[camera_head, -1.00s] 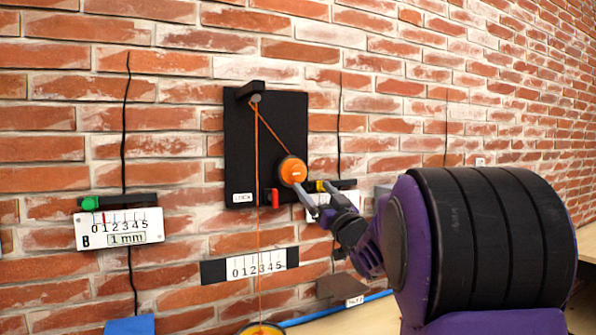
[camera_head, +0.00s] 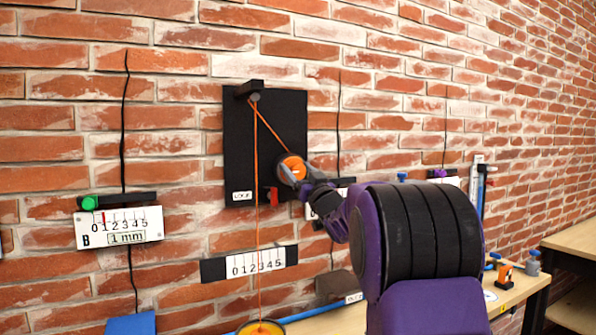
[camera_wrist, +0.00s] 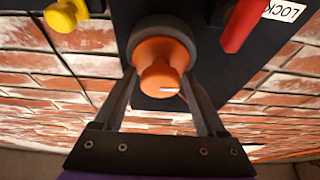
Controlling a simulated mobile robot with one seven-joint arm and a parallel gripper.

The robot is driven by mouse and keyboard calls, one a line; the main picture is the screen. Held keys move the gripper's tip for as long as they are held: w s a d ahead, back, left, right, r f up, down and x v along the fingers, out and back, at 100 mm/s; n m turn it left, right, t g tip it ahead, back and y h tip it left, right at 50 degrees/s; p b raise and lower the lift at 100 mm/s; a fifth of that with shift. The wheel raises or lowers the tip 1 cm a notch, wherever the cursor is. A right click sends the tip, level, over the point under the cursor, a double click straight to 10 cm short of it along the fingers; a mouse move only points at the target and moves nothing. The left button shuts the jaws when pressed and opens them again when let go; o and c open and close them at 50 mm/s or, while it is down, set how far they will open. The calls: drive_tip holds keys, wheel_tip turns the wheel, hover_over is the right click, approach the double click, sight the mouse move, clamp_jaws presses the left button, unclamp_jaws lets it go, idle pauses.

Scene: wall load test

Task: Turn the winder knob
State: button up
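The winder knob (camera_head: 291,165) is an orange round knob on the black wall board (camera_head: 237,140). In the wrist view the knob (camera_wrist: 160,62) has a wide disc with a narrower orange grip in front, inside a dark ring. My gripper (camera_head: 297,172) is at the knob. In the wrist view my gripper (camera_wrist: 159,77) has its two fingers apart, one on each side of the knob. Contact cannot be made out. An orange cord (camera_head: 257,150) runs from the knob over a peg and down. A red lever (camera_head: 272,196) sits below left of the knob.
A yellow knob (camera_wrist: 64,15) is near the board in the wrist view. A scale plate (camera_head: 258,264) is below the board. A yellow-rimmed disc (camera_head: 262,329) is at the cord's lower end. Another scale with a green knob (camera_head: 90,203) is at left. A bench stands at right.

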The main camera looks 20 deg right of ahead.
clamp_jaws()
